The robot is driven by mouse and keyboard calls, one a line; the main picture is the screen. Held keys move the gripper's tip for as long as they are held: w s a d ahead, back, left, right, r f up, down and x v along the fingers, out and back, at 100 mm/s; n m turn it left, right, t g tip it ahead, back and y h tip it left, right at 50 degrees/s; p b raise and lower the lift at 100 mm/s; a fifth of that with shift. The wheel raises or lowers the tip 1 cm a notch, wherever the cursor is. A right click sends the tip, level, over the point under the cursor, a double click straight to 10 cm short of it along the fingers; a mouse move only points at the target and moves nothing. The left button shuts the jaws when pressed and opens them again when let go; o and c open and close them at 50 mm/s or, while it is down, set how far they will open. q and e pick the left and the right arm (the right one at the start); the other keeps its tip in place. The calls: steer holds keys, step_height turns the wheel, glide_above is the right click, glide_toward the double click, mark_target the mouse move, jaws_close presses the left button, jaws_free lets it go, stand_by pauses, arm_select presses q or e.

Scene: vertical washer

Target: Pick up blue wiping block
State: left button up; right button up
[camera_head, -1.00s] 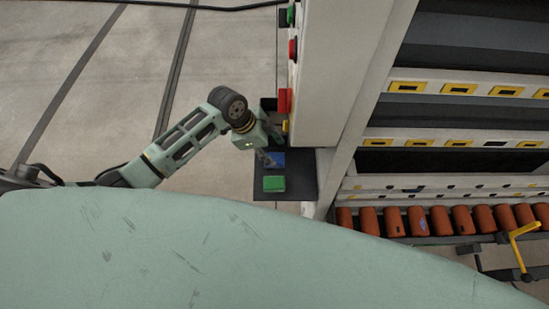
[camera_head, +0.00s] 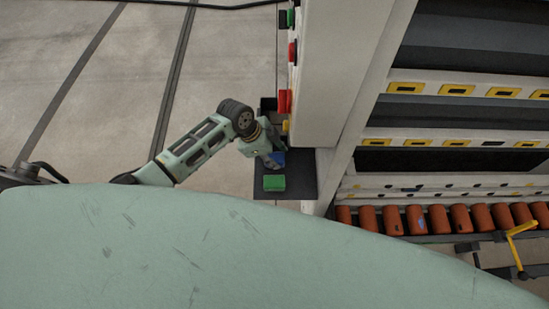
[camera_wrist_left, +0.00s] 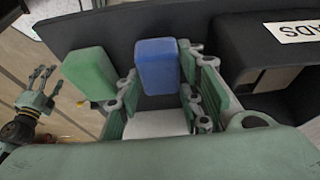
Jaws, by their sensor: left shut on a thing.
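The blue wiping block (camera_head: 279,157) is on the dark shelf at the side of the machine. In the left wrist view the blue block (camera_wrist_left: 157,62) stands between the two fingers of my left gripper (camera_wrist_left: 160,88), which is shut on it. In the head view my left gripper (camera_head: 272,160) partly covers the block. A green block (camera_head: 274,183) lies beside it on the shelf, apart from the blue one; it also shows in the left wrist view (camera_wrist_left: 90,73). My right gripper (camera_wrist_left: 40,88) shows at the left of the wrist view with its fingers spread, holding nothing.
The dark shelf (camera_head: 298,191) juts from the white machine frame (camera_head: 335,70). Red and green buttons (camera_head: 285,101) sit on the frame above it. A dark box with a lettered label (camera_wrist_left: 295,30) stands right of the blocks. Orange rollers (camera_head: 440,220) run at the right.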

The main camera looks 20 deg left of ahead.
stand_by(0.3)
arm_select(q)
steer(key=shift+s+a+r+b, duration=0.1)
steer(key=shift+r+b, duration=0.1)
steer(key=shift+b, duration=0.15)
steer(key=r, duration=0.2)
steer(key=r+b, duration=0.1)
steer(key=r, duration=0.3)
steer(key=shift+s+a+r+b, duration=0.15)
steer(key=shift+s+r+b, duration=0.1)
steer(key=shift+r+b, duration=0.05)
steer(key=shift+s+a+b, duration=0.65)
steer(key=shift+s+a, duration=0.9)
steer(key=shift+s, duration=1.25)
steer(key=shift+s+a+b, duration=0.6)
steer(key=shift+s+a, duration=0.9)
steer(key=shift+s, duration=1.3)
steer(key=shift+s+a+b, duration=0.65)
steer(key=shift+s+a, duration=0.9)
steer(key=shift+s, duration=1.25)
